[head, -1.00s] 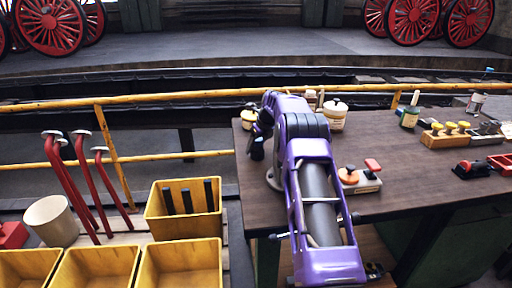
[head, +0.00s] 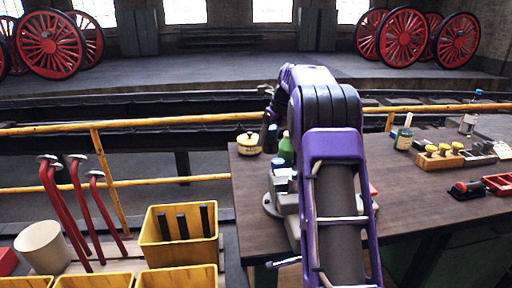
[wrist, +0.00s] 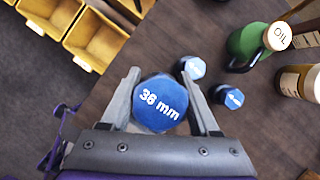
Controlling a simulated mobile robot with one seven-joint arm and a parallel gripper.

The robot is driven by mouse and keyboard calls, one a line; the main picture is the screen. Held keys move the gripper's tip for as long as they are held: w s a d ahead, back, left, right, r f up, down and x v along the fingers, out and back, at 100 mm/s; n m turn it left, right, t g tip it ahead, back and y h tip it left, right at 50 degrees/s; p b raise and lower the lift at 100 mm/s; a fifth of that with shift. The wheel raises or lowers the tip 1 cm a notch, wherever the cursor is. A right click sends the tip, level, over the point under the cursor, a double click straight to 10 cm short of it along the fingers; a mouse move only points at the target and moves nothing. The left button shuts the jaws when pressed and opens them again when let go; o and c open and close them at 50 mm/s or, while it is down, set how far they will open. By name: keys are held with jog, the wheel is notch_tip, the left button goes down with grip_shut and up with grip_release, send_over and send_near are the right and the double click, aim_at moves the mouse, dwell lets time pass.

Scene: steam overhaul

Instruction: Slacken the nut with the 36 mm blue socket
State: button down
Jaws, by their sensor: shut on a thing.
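The blue 36 mm socket (wrist: 160,104) sits between the two fingers of my gripper (wrist: 160,88) in the wrist view, its white "36 mm" label facing the camera. My gripper is shut on it. In the head view my purple arm covers much of the bench's left part, and my gripper and the held socket cannot be made out. I cannot make out the nut in either view.
A green oil can (wrist: 248,42) and a brown bottle (wrist: 298,82) stand right of the sockets. On the wooden bench (head: 400,195) are a yellow pot (head: 249,144) and a block with yellow knobs (head: 440,160).

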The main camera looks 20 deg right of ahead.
jog(key=s+b, duration=0.2)
jog(key=s, duration=0.3)
jog(key=s+r+b, duration=0.1)
jog(key=s, duration=0.4)
jog(key=s+r+b, duration=0.1)
jog(key=s+b, duration=0.1)
jog(key=s, duration=0.4)
jog(key=shift+d+b, duration=0.3)
jog(key=shift+d, duration=0.1)
jog(key=shift+r, duration=0.1)
jog(key=shift+p, duration=0.9)
jog(key=shift+f+b, duration=0.8)
jog(key=shift+f, duration=1.2)
dwell(0.3)
jog(key=c, duration=0.8)
grip_release()
grip_shut()
